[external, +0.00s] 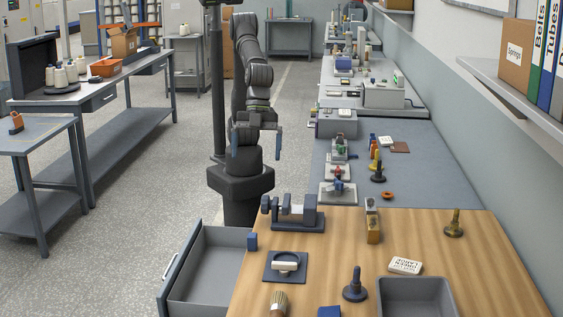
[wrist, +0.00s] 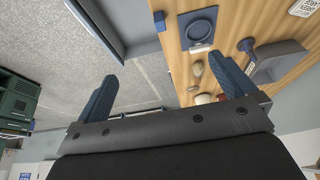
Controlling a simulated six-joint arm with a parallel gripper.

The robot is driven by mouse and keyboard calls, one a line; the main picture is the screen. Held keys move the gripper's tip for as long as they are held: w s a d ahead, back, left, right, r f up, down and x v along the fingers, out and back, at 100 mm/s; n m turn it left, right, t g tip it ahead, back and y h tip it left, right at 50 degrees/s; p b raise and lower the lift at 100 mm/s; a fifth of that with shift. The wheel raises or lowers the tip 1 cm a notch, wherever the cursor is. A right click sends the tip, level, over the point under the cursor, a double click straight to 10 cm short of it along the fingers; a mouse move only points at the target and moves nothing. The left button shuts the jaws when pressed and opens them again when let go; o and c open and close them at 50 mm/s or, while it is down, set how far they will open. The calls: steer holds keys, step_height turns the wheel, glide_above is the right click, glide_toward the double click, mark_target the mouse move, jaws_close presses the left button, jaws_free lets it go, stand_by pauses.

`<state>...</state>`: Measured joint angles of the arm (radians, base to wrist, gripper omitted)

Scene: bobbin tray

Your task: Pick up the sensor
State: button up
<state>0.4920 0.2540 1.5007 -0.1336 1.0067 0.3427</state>
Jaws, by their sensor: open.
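I cannot tell for certain which object is the sensor. A small white bar-shaped piece (external: 285,266) lies on a dark blue square pad (external: 271,276) on the wooden bench. The pad also shows in the wrist view (wrist: 183,28). A small upright blue block (external: 252,242) stands left of the pad, and a brass-coloured block with a grey top (external: 373,228) stands farther right. My gripper (external: 257,142) is up in the air over the floor, left of the benches. Its blue fingers are wide apart and empty, also in the wrist view (wrist: 164,92).
A drawer (external: 212,256) stands open left of the wooden bench (external: 430,235). A grey bin (external: 417,283), a dark peg on a base (external: 355,287), a label card (external: 405,265) and a clamp-like fixture (external: 297,215) are on the bench. The shelf (external: 505,85) overhangs at right.

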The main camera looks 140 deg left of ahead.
steer(key=shift+c, duration=0.4)
steer(key=c, duration=1)
steer(key=shift+c, duration=0.2)
glide_above(252, 234)
steer(key=s+a, duration=0.1)
step_height(252, 234, down, 17)
steer(key=shift+a+r, duration=0.15)
steer(key=shift+x, duration=2.95)
